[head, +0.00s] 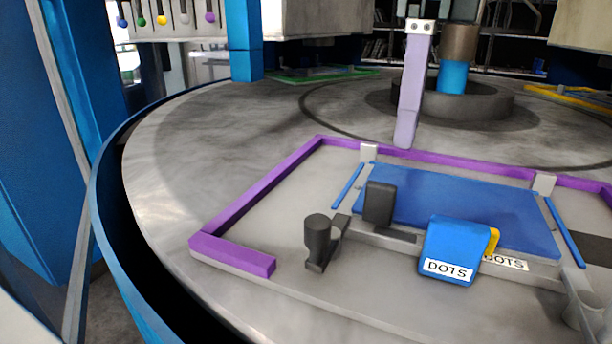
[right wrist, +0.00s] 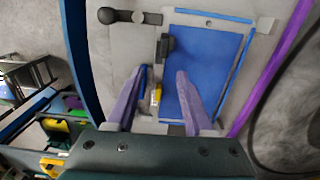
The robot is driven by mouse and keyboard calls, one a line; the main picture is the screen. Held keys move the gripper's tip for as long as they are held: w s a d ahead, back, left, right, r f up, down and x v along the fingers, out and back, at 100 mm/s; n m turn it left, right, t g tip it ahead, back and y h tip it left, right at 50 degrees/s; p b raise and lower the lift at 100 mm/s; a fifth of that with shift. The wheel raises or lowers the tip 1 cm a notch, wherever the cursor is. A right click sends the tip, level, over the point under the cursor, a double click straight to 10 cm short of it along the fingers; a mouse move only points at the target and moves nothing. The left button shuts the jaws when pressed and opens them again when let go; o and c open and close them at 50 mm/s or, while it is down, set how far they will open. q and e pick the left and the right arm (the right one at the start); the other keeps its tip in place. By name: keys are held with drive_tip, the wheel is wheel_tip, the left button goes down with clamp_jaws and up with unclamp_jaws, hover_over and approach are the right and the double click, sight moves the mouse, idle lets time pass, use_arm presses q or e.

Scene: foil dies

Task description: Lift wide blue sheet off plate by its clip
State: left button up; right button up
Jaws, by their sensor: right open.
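The wide blue sheet (head: 455,200) lies flat on the grey plate (head: 558,272). It also shows in the right wrist view (right wrist: 208,70). A blue clip (head: 453,243) labelled DOTS, with a yellow part (head: 491,241), stands at the sheet's front edge. In the right wrist view the yellow part (right wrist: 157,95) shows between my fingers. My right gripper (head: 404,142) points down, well above the plate. In the head view one lavender finger shows. The right wrist view shows both fingers (right wrist: 161,72) apart and empty. My left gripper is not in view.
Purple rails (head: 260,190) border the area at the left and back. A dark block (head: 379,203) and a dark knob (head: 317,236) stand left of the clip. A brown-and-blue post (head: 454,75) rises behind. The round grey table (head: 190,160) is clear at left.

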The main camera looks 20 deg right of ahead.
sight(396, 187)
drive_tip(key=f, duration=0.6)
drive_tip(key=f+p, duration=0.1)
drive_tip(key=f, duration=0.2)
drive_tip(key=shift+w+d+f, duration=0.15)
drive_tip(key=shift+w+f, duration=0.1)
drive_tip(key=shift+f, duration=0.1)
clamp_jaws()
idle(1.0)
